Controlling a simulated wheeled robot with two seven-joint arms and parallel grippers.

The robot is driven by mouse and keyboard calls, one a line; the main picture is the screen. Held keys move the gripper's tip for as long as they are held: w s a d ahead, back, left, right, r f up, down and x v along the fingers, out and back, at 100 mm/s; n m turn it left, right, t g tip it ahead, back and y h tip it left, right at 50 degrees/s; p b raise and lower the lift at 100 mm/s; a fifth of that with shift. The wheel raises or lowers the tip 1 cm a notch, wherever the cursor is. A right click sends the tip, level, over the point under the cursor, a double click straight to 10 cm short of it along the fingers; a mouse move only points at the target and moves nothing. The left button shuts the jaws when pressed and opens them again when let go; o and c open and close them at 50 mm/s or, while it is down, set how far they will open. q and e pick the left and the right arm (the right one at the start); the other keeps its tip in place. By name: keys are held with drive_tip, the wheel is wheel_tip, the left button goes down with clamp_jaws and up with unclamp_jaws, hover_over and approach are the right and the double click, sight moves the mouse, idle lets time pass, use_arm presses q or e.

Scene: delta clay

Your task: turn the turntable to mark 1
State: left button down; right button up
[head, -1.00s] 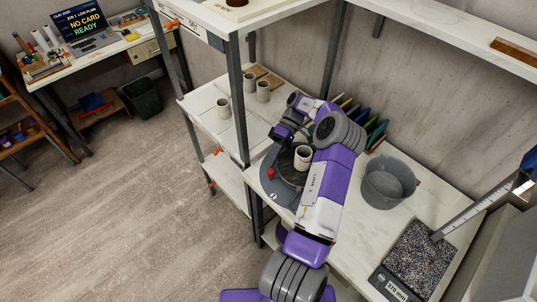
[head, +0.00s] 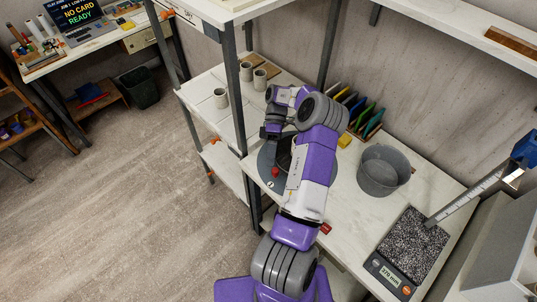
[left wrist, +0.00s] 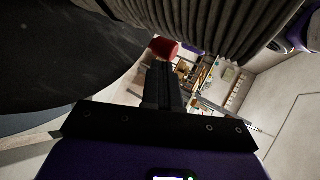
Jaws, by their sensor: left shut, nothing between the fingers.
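The turntable has a blue-grey base (head: 266,162) and a dark disc (head: 284,152) on the bench, partly covered by my left arm. A red knob (head: 276,171) stands near the disc's front left edge, close to a small round pale label (head: 270,184) on the base that is too small to read. My left gripper (head: 272,133) is shut and empty, low over the far left of the turntable. In the left wrist view, its dark fingers (left wrist: 163,80) point toward the red knob (left wrist: 165,47), with the dark disc (left wrist: 70,50) beside them. Whether they touch the knob is unclear. My right gripper is not in view.
A grey bucket (head: 383,170) and a scale (head: 412,248) stand to the right. Coloured upright plates (head: 362,112) and a yellow block (head: 345,140) are behind. A shelf post (head: 238,95) rises close to the turntable's left. Several cups (head: 220,97) sit on the left shelf.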

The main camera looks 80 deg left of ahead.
use_arm(q)
drive_tip(key=shift+w+d+f+t, duration=0.1)
drive_tip(key=shift+d+t, duration=0.05)
drive_tip(key=shift+t, duration=0.15)
idle(0.4)
drive_tip(key=shift+a+r, duration=0.2)
drive_tip(key=shift+a, duration=0.05)
drive_tip(key=p+v, duration=0.6)
drive_tip(key=p, duration=0.2)
drive_tip(key=shift+a+r+p, duration=0.3)
drive_tip(key=shift+w+a+p, duration=0.1)
drive_tip(key=shift+a+p, duration=0.15)
drive_tip(key=shift+p, duration=0.7)
